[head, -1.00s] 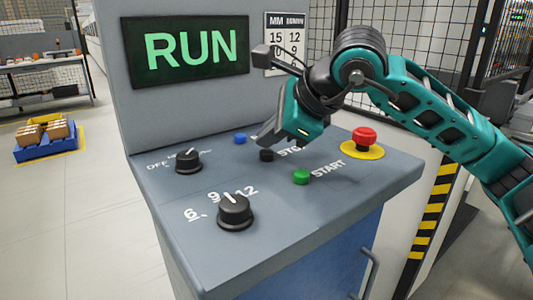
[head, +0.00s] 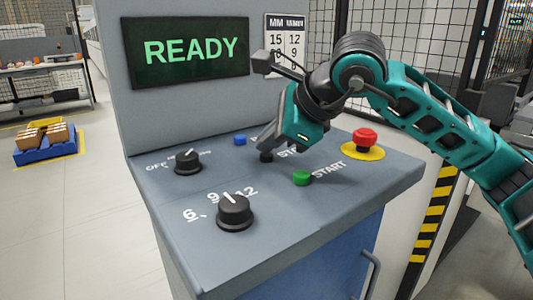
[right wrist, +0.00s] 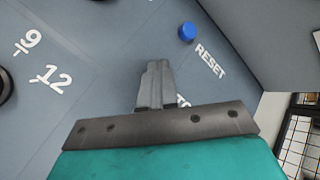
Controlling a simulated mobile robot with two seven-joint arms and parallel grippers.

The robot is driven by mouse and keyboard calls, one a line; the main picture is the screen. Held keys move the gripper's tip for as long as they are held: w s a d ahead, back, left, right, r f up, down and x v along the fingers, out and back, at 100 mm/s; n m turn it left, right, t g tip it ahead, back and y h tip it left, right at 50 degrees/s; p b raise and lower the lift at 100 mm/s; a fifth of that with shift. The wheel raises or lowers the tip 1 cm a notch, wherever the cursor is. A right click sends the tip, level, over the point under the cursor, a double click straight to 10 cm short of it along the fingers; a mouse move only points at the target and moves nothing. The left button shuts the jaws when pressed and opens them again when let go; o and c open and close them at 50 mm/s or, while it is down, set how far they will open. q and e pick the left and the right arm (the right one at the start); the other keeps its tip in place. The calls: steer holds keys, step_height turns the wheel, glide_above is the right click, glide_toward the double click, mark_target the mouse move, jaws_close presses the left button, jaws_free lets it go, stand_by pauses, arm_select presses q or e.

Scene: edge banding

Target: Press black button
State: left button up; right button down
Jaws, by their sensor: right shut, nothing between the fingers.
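The black button (head: 266,157) sits on the grey control panel (head: 330,215) beside the partly covered STOP label. My right gripper (head: 264,146) is shut and empty, pointing down right at the black button; its tips look at or just above it, and I cannot tell whether they touch. In the right wrist view the closed fingers (right wrist: 155,68) hide the black button. The display (head: 190,50) reads READY in green. My left gripper is not in view.
Nearby are the blue RESET button (head: 240,140), green START button (head: 302,178) and red mushroom button (head: 364,138) on a yellow disc. Two black knobs, the rear one (head: 187,162) and the front one (head: 235,212), stand at the left. A mesh fence (head: 410,40) is behind.

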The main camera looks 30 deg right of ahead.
mark_target(270, 156)
steer(key=shift+f, duration=0.15)
stand_by(0.3)
steer(key=shift+r+p, duration=0.6)
steer(key=shift+r, duration=0.3)
step_height(270, 156, up, 5)
steer(key=p, duration=0.4)
stand_by(0.5)
